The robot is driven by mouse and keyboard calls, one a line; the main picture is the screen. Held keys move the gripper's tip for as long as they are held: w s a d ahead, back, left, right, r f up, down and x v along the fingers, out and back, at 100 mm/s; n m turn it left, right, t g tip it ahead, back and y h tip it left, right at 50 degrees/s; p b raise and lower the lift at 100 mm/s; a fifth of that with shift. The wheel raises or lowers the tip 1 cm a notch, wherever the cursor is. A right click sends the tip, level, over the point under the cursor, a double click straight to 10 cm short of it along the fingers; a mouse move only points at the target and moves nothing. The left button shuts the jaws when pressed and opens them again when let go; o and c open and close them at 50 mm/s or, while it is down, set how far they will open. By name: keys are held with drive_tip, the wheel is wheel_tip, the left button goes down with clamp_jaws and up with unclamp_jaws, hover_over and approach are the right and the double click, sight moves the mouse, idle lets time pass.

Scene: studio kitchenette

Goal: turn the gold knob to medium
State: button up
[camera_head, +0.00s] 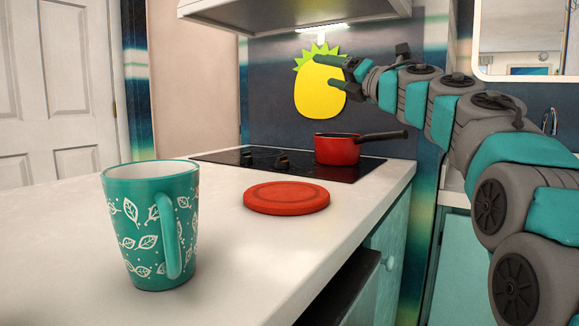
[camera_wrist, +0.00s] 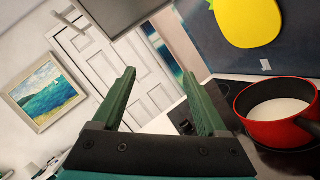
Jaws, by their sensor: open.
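Small dark knobs (camera_head: 254,161) stand on the left part of the black cooktop (camera_head: 350,172) in the head view. They are too small and dark for me to tell which is gold or how each is turned. One dark knob (camera_wrist: 187,127) shows partly in the wrist view, beside my right finger, which may hide others. My gripper (camera_head: 325,72) is open and empty, raised above the cooktop in front of the wall and apart from the knobs. Its two green fingers (camera_wrist: 158,74) are spread in the wrist view.
A red pot (camera_head: 337,150) stands on the cooktop, its handle to the right; the wrist view shows white contents. A red round mat (camera_head: 287,198) and a teal leaf-patterned mug (camera_head: 150,235) are on the white counter. A range hood (camera_head: 290,14) hangs above. A yellow pineapple (camera_head: 318,92) is on the wall.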

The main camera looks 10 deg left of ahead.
drive_tip(key=a+f+n+g, duration=0.5)
drive_tip(key=f+n, duration=0.2)
drive_tip(key=f, duration=0.1)
drive_tip(key=n+g+h+b, duration=0.1)
drive_tip(key=n+g+h, duration=0.1)
drive_tip(key=n+h, duration=0.15)
approach(287, 161)
drive_tip(key=shift+w+a+m, duration=0.25)
drive_tip(key=shift+a, duration=0.5)
drive_tip(key=shift+w+a+f, duration=0.15)
drive_tip(key=shift+f, duration=0.15)
drive_tip(key=shift+p+x, duration=0.4)
drive_tip(key=shift+x, duration=3.15)
drive_tip(key=shift+c, duration=0.2)
clamp_jaws()
